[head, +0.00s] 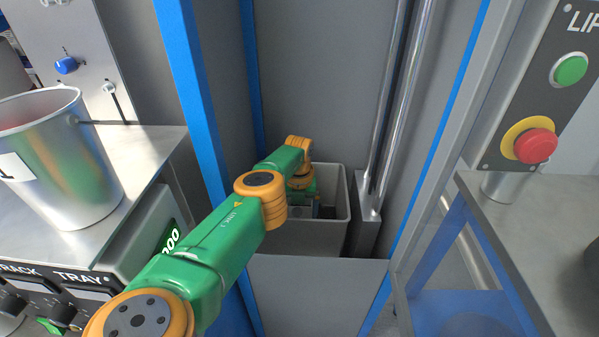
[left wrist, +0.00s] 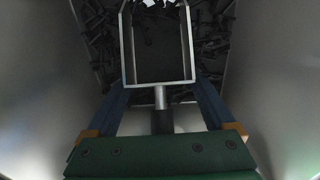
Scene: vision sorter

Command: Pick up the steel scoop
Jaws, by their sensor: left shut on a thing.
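The steel scoop (left wrist: 160,82) shows in the left wrist view as a square metal pan with a short bright neck and a dark handle (left wrist: 162,121). My left gripper (left wrist: 161,105) is shut on the scoop, with its blue fingers on either side of the handle. In the head view my left arm reaches down into a grey bin (head: 290,240), and the gripper and scoop are mostly hidden there by the arm and the bin wall. My right gripper is in neither view.
Many small dark parts (left wrist: 97,45) lie in the bin around the scoop. The bin stands in a bay between blue-edged posts (head: 190,100) and two steel rods (head: 396,100). A metal bucket (head: 65,165) stands on the left bench. A red button (head: 535,146) is at right.

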